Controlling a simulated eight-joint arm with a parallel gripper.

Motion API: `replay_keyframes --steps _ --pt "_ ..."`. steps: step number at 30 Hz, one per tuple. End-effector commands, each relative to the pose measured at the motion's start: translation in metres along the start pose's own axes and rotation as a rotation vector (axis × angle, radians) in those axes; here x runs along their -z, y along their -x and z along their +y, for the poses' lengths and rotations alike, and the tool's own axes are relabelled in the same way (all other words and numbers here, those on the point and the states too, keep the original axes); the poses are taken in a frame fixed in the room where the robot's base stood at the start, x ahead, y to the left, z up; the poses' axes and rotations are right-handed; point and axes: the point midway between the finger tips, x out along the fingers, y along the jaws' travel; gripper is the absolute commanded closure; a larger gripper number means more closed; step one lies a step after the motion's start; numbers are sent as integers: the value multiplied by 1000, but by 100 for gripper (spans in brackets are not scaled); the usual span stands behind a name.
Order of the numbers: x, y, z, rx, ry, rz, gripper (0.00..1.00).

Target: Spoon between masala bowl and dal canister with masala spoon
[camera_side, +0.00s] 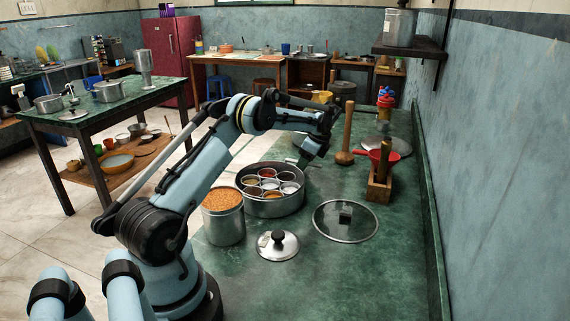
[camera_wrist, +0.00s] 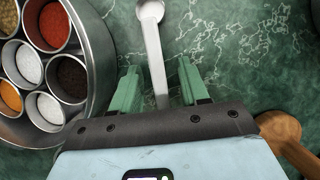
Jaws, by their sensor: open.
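The masala spoon (camera_wrist: 154,45), pale grey with a round bowl end, lies on the green counter in the wrist view. Its handle runs between the two green fingers of my gripper (camera_wrist: 158,68). The fingers are open, with a gap on each side of the handle. In the side view my gripper (camera_side: 301,158) is low, just behind the round steel masala box (camera_side: 275,207), and the spoon cannot be made out there. The box holds several small masala bowls (camera_wrist: 70,78) of coloured powders. The dal canister (camera_side: 224,227), full of orange dal, stands left of the box.
A steel lid (camera_side: 288,248) and a glass lid (camera_side: 358,228) lie on the counter in front. A wooden masher (camera_side: 346,142) stands upright right of my gripper, near a wooden block (camera_side: 379,188) and red strainer (camera_side: 386,160). The counter's front right is clear.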

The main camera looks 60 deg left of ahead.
Motion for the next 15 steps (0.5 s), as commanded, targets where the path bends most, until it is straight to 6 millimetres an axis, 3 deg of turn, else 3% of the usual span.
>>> replay_keyframes --steps 15 --pt "1 -3 0 0 0 0 58"
